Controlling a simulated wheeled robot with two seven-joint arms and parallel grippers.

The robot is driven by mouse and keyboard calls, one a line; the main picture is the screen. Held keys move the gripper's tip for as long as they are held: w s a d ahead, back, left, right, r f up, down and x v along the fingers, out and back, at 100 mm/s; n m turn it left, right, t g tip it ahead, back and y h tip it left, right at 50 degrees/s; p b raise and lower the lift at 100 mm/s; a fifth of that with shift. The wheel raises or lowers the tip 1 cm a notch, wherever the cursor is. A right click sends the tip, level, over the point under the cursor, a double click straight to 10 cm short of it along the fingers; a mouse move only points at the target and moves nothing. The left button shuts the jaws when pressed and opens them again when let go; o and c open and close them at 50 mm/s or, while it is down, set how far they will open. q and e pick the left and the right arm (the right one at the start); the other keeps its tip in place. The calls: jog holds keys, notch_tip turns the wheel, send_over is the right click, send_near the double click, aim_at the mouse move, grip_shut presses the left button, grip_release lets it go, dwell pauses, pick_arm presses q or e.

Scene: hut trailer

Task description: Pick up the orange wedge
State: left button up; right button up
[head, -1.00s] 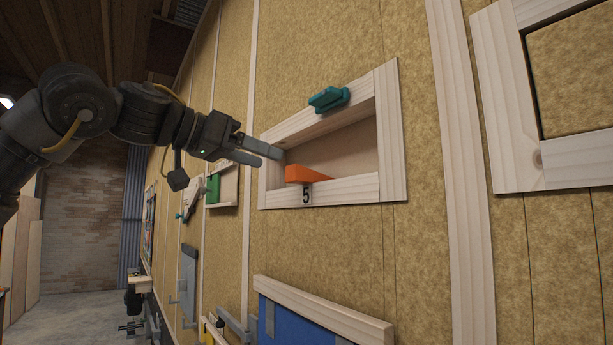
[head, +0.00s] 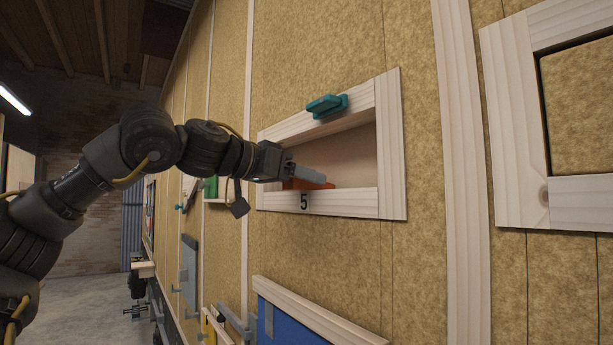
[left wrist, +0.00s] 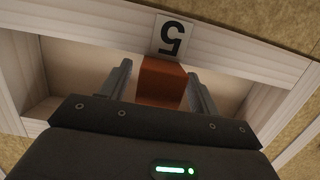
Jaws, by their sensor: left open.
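The orange wedge (head: 310,183) lies on the lower ledge of a wooden-framed niche (head: 337,203) marked 5, partly hidden behind my gripper in the head view. My left gripper (head: 305,174) reaches into the niche at the wedge. In the left wrist view the orange wedge (left wrist: 161,82) sits between the two open fingers (left wrist: 158,85), one on each side. A narrow gap shows beside the finger on the left; whether the other finger touches the wedge I cannot tell. My right gripper is not in view.
A teal latch (head: 327,105) is fixed on the upper frame of the niche. A blue panel (head: 295,318) with a wooden top rail is below. Another wooden frame (head: 520,150) stands at the right. The niche right of the wedge is empty.

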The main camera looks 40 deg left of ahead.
pick_arm(q)
jog(key=shift+s, duration=0.3)
jog(key=shift+c, duration=0.9)
jog(key=c, duration=0.9)
